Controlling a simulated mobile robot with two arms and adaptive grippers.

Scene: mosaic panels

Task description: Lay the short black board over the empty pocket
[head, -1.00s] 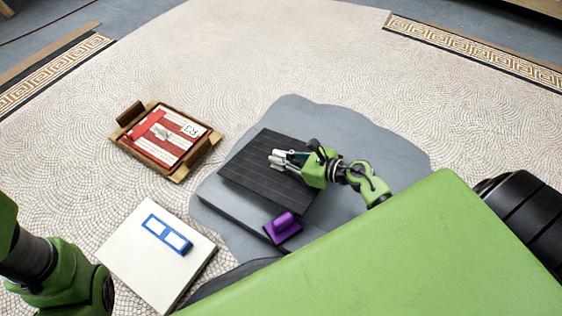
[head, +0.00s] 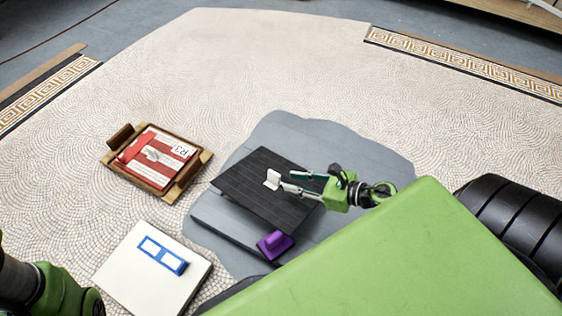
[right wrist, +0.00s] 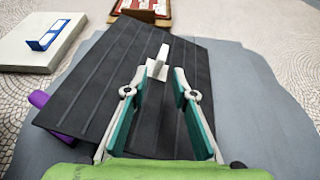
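The short black board (head: 250,190) has grooves along it and a small white upright handle (head: 272,179). It lies over the grey patch (head: 345,150) in the mosaic floor. I cannot see a pocket beneath it. In the right wrist view the board (right wrist: 85,85) fills the left and middle, with its handle (right wrist: 157,65) just beyond my fingertips. My right gripper (head: 286,181) is open and empty beside the handle; its teal-padded fingers stand apart in the right wrist view (right wrist: 158,82). Of my left arm, only a part shows at the lower left; its gripper is out of view.
A purple handled tool (head: 275,244) is at the board's near edge, partly hidden by the board in the right wrist view. A wooden tray (head: 185,181) with a red-and-white striped panel stands left. A white block (head: 125,265) with a blue frame (head: 163,255) is nearer. The floor behind is clear.

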